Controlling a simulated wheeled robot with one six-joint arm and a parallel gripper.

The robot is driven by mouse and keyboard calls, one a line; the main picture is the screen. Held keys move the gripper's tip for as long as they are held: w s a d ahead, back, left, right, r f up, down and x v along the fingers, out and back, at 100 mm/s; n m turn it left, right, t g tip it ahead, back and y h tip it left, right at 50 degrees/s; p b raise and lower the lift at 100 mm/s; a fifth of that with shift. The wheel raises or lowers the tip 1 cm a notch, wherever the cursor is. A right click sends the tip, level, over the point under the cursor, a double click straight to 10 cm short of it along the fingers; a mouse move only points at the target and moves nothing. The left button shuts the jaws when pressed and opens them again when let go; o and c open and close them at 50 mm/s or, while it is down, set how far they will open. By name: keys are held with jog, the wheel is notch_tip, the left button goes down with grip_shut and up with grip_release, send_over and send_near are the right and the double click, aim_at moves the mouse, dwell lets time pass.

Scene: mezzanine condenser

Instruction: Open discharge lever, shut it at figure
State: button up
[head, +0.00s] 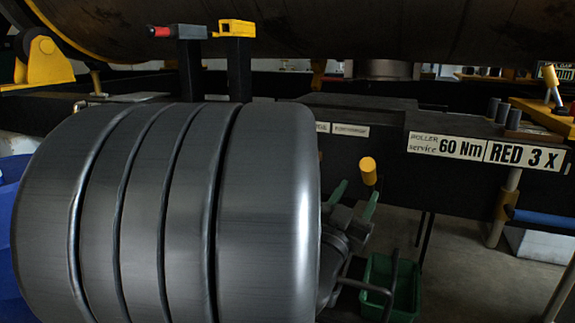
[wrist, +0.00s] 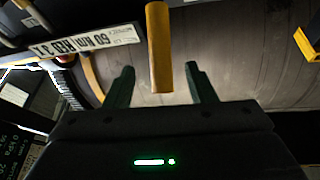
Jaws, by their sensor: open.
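A yellow handle (head: 368,171), which looks like the discharge lever, sticks out from the face of the black beam in the head view. In the wrist view the yellow handle (wrist: 159,45) shows as a bar with its end between the two dark green fingers. My gripper (head: 355,199) is open just below the handle in the head view. In the wrist view my gripper (wrist: 160,82) has a gap on both sides of the handle, and no contact shows. The lever's pivot is not clear.
A sign (head: 487,149) reads "60 Nm" and "RED 3 X". A green bin (head: 404,287) stands on the floor below the gripper. A large dark drum (head: 350,28) lies above the black beam (head: 384,188). A blue bar (head: 545,218) is at the right.

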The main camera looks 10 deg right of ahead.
aim_at(366, 178)
jog(key=x, duration=0.8)
jog(key=shift+p, duration=0.4)
jog(key=shift+c, duration=0.2)
jog(key=shift+r, duration=0.1)
grip_shut()
